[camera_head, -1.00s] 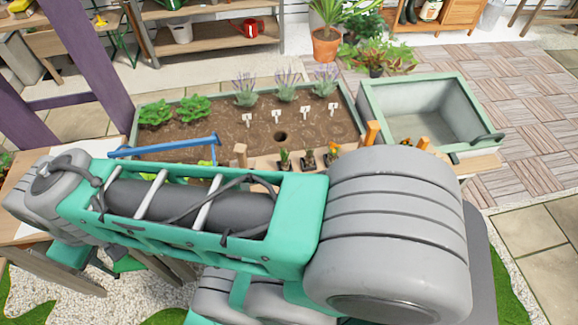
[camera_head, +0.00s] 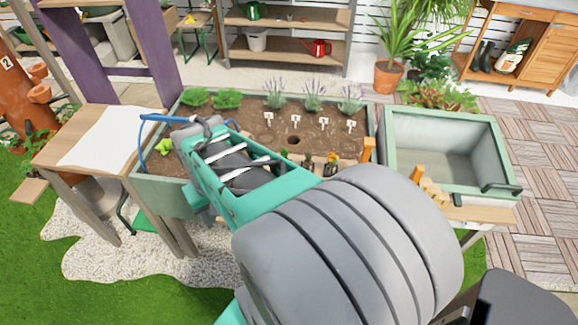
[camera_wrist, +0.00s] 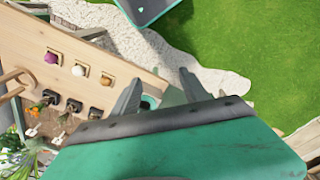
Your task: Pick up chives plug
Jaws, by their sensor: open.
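Three small seedling plugs in dark pots stand in a row by the front edge of the planter bed (camera_head: 140,183). They are a left plug (camera_head: 284,153), a middle plug (camera_head: 307,161) and an orange-flowered plug (camera_head: 332,158). They show in the wrist view as dark pots, one with orange flowers (camera_wrist: 40,107). I cannot tell which plug is the chives. My gripper (camera_wrist: 158,92) is open and empty, above gravel and the wooden ledge's end, to the right of the pots in the wrist view. In the head view my arm hides it.
The wooden ledge (camera_wrist: 110,58) carries purple (camera_wrist: 50,57), white (camera_wrist: 78,70) and orange (camera_wrist: 107,82) round pieces. A bed hole (camera_head: 294,140) lies before white markers (camera_head: 296,119). An empty-looking grey bin (camera_head: 435,165) stands right, a table (camera_head: 60,148) left.

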